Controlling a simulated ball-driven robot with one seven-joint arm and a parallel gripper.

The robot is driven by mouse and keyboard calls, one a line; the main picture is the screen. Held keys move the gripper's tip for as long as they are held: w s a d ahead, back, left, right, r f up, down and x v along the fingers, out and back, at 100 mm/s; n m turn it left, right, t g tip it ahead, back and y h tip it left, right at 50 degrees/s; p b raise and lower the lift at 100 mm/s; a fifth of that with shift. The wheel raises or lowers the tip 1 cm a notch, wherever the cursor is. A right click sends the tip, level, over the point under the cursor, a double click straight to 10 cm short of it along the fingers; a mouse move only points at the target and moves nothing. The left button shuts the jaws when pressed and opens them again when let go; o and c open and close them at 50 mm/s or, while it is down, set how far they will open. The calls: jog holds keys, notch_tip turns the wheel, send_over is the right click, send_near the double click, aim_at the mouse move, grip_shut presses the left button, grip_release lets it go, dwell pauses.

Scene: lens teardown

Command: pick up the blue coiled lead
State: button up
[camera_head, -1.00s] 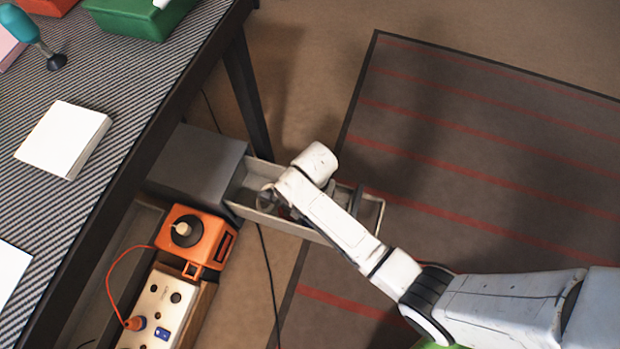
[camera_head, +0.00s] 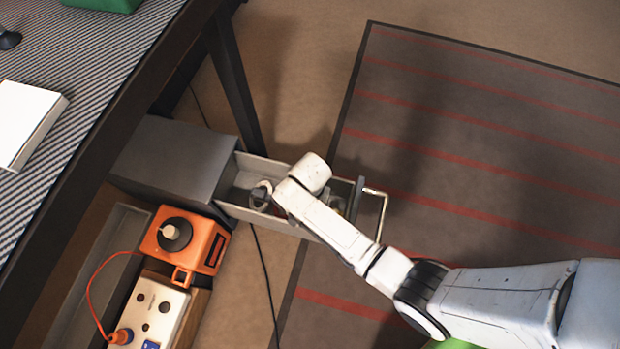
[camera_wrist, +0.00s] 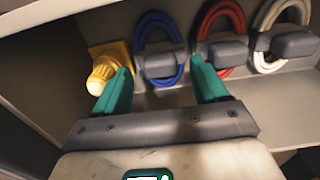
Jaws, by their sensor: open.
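The blue coiled lead (camera_wrist: 158,38) is a loop with a grey block across its lower part. It lies in the open drawer (camera_head: 265,219), seen in the wrist view at top centre. My gripper (camera_wrist: 160,82) is open, with its two teal fingers pointing toward the blue lead, one at each side of its lower end. The fingers hold nothing. Whether they reach down around the lead cannot be told. In the head view my arm covers much of the drawer, and the blue lead cannot be made out.
In the drawer, a red coiled lead (camera_wrist: 222,28) and a white coiled lead (camera_wrist: 280,28) lie to the right of the blue one. A yellow piece (camera_wrist: 106,72) lies to its left. Drawer walls surround them. An orange device (camera_head: 185,243) stands beside the grey cabinet (camera_head: 175,160).

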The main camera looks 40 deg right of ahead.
jog(key=shift+f, duration=0.75)
jog(key=shift+r, duration=0.1)
grip_shut()
